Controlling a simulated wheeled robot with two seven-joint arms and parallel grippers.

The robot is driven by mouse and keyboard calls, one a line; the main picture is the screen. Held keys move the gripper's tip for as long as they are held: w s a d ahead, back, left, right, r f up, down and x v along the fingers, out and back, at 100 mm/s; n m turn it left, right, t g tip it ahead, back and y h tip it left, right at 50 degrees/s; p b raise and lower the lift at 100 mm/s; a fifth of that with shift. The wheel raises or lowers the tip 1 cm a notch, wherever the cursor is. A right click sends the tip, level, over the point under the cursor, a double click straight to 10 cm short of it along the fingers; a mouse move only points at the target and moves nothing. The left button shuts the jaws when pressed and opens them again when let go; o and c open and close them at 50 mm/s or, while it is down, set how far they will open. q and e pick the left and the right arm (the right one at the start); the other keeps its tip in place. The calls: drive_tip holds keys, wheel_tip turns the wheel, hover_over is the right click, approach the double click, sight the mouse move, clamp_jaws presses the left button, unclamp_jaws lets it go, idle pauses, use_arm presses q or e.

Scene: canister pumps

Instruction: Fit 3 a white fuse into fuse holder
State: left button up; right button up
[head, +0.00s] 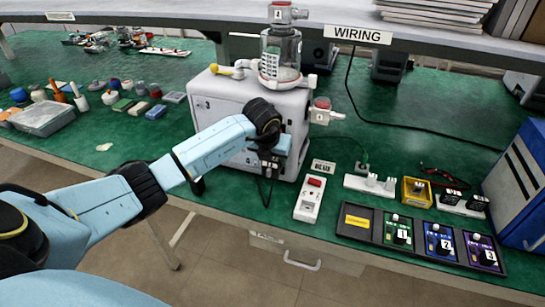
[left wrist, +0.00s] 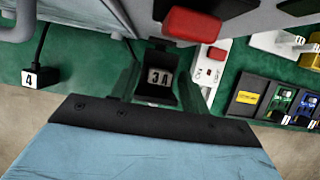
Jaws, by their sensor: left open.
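My left gripper (head: 268,165) is at the front of the grey pump housing (head: 225,108), low on its right side. In the left wrist view my left gripper (left wrist: 158,95) is open, with dark fingers on either side of a small black holder (left wrist: 160,57). A pale piece marked "3 A" (left wrist: 160,76) shows in the holder's open end between the fingers. I cannot tell whether it is a loose fuse or a label, nor whether the fingers touch the holder. In the head view my gripper hides this spot. My right gripper is in neither view.
A red switch (left wrist: 192,24) is just above the holder. A white power strip (head: 310,199), a yellow bin (head: 416,192) and a black tray of numbered modules (head: 357,221) lie to the right.

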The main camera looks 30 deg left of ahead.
use_arm(q)
drive_tip(key=shift+r, duration=0.3)
drive_tip(key=v, duration=1.1)
drive_tip(key=shift+s+r+p, duration=0.3)
drive_tip(key=shift+d, duration=0.1)
